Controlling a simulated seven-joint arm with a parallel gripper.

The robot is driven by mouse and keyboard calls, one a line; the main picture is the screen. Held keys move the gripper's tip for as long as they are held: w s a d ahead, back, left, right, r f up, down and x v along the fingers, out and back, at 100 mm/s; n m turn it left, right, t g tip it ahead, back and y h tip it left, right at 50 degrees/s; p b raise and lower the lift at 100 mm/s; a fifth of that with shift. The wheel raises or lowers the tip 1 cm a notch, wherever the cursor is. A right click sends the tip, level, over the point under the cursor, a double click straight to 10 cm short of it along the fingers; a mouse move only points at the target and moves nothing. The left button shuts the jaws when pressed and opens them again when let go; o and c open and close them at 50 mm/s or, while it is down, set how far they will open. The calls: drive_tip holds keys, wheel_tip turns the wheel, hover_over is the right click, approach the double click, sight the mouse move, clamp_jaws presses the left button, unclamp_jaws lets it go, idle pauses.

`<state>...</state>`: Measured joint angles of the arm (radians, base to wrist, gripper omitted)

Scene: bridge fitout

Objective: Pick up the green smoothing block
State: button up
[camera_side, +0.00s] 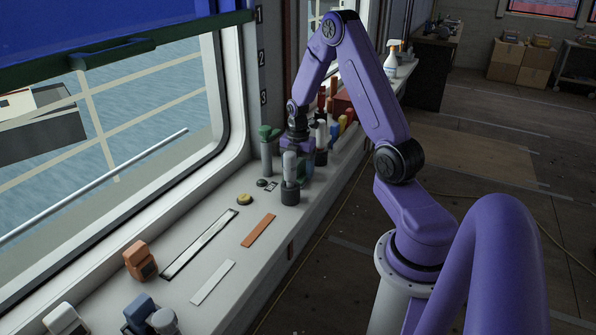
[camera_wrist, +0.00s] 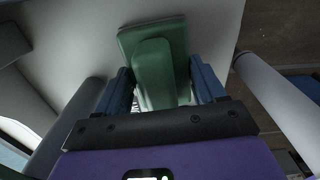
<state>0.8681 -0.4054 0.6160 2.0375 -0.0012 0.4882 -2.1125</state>
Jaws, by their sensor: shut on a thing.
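The green smoothing block (camera_wrist: 152,36) fills the upper middle of the wrist view, a flat green plate with a raised rounded grip. My gripper (camera_wrist: 161,78) has its two blue fingers on either side of that grip and is shut on it. In the side view my purple gripper (camera_side: 297,146) points down over the window sill, among upright tools. The block is mostly hidden there, with a bit of green showing below the gripper. I cannot tell whether the block touches the sill.
A green-topped cylinder (camera_side: 265,140) and a grey-topped dark holder (camera_side: 290,190) stand close to my gripper. Several coloured tools and a spray bottle (camera_side: 392,62) stand farther along the sill (camera_side: 213,225). Flat strips and an orange-brown tool (camera_side: 140,260) lie nearer. The window is at left.

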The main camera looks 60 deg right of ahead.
sight(298, 161)
wheel_tip(298, 161, up, 10)
idle(0.5)
